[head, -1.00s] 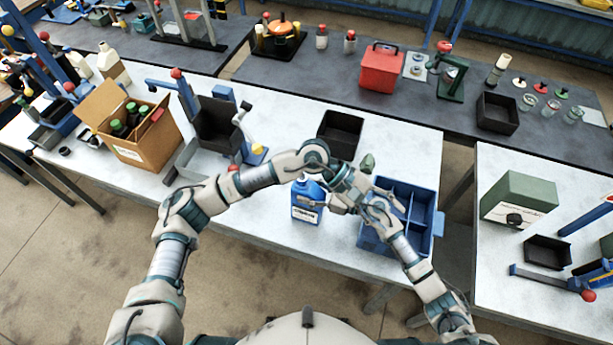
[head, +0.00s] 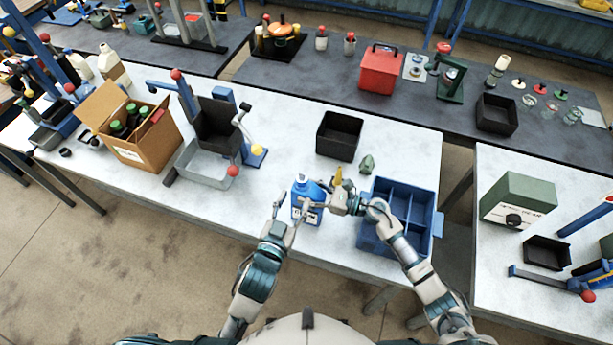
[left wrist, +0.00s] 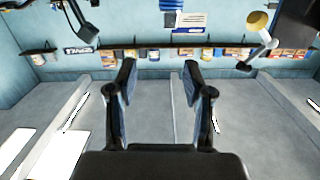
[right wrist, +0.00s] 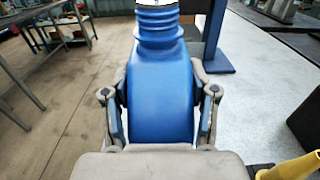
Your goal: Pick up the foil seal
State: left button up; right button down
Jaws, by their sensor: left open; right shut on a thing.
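A blue bottle (head: 306,189) with a white label stands upright on the near white table. My right gripper (head: 318,205) is shut on its body. In the right wrist view the bottle (right wrist: 161,95) sits between the fingers (right wrist: 160,110), with a ribbed neck and a pale rim cut off at the top edge. I cannot make out the foil seal as a separate piece; the mouth is too small to read in the head view. My left gripper (head: 285,212) is open and empty, just left of the bottle. In the left wrist view its fingers (left wrist: 158,78) are spread apart.
A blue divided crate (head: 368,238) stands right of the bottle. Behind are a black bin (head: 339,136), a small green object (head: 367,164) and a yellow object (head: 338,174). A grey tray fixture (head: 205,170) and cardboard box (head: 150,147) stand left. The table between fixture and bottle is clear.

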aim_at(302, 176)
pick_arm(q)
jog(key=shift+n+g+y, duration=0.3)
jog(key=shift+n, duration=0.1)
jog(key=shift+f+x, duration=0.25)
jog(key=shift+x, duration=1.65)
jog(key=shift+f+x, duration=0.3)
jog(key=shift+x, duration=1.6)
jog(key=shift+f+x, duration=0.25)
jog(key=shift+x, duration=1.7)
jog(key=shift+s+a, duration=0.15)
jog(key=c, duration=0.8)
